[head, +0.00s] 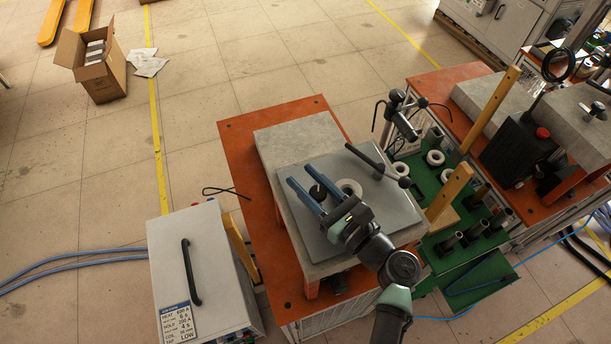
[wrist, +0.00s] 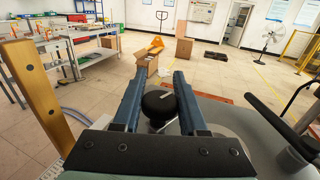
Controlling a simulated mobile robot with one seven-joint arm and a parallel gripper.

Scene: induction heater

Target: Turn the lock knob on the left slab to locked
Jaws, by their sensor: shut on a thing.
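The left slab (head: 291,221) is a grey plate on a block on the orange-topped table. My gripper (head: 300,175) has two long blue fingers reaching over the slab from the lower right. In the wrist view the fingers (wrist: 159,76) lie on either side of the knob, and my gripper is shut on it. The knob's base is partly hidden by the fingers, and I cannot read its lock state.
A wooden post (head: 450,190) and green rack (head: 425,180) stand to the right. A grey heater box (head: 170,250) with a black handle is at lower left.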

